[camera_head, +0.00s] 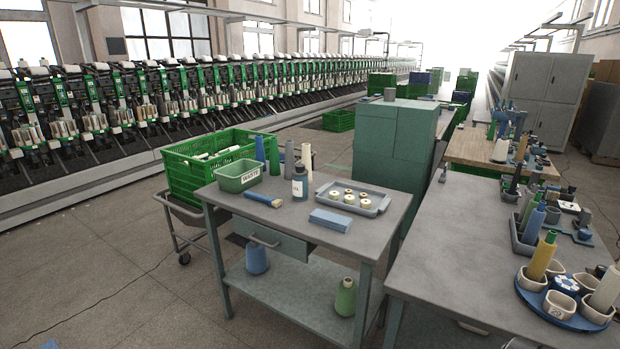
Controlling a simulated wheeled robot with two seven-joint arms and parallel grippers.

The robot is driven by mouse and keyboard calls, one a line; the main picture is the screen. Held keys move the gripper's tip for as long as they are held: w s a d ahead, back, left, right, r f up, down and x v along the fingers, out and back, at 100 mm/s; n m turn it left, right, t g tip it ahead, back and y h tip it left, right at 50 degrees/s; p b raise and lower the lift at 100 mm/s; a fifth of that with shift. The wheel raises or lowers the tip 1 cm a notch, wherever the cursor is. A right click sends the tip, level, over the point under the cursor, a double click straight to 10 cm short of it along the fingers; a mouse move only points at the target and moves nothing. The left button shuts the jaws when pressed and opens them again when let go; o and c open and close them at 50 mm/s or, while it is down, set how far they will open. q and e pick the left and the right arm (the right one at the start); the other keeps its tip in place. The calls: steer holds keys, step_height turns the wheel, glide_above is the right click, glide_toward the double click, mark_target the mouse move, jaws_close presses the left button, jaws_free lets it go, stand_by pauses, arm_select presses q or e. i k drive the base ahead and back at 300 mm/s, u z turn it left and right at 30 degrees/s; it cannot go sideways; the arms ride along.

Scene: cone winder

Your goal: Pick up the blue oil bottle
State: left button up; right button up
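The blue oil bottle (300,188) stands upright on the grey worktable (285,222) in the middle of the view. It is dark blue-grey with a white label on its front. It stands between the green waste bin and the grey tray, with several cones close behind it. Neither of my grippers is in view.
A green waste bin (238,176), blue-handled brush (264,197), folded blue cloths (330,220) and grey tray (373,206) of small spools surround the bottle. A green crate (183,176) on a cart stands left. Another table (455,250) with cones stands right.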

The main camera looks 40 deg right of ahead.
mark_target(300, 178)
steer(key=z, duration=0.6)
steer(key=i, duration=0.9)
steer(key=z, duration=0.95)
